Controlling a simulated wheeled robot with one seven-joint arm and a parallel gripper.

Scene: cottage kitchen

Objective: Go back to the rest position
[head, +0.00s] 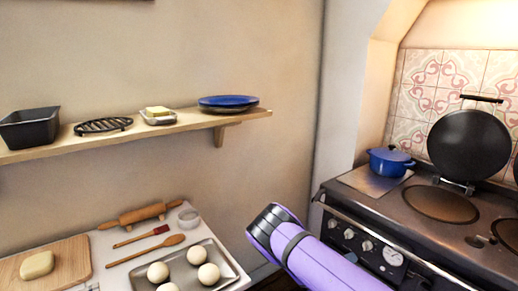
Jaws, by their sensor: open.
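A purple arm link of mine with a dark grey and black end (270,222) reaches up from the bottom of the head view. It shows between the worktop on the left and the stove on the right. My gripper and its fingertips are not in view, so I cannot see whether they hold anything.
A baking tray (222,262) with several dough balls, a rolling pin (140,214) and a wooden board (68,265) with dough lie on the worktop. A shelf (60,143) above holds a tin, rack, butter dish and blue plates (228,102). The stove (385,205) bears a blue pot (390,163).

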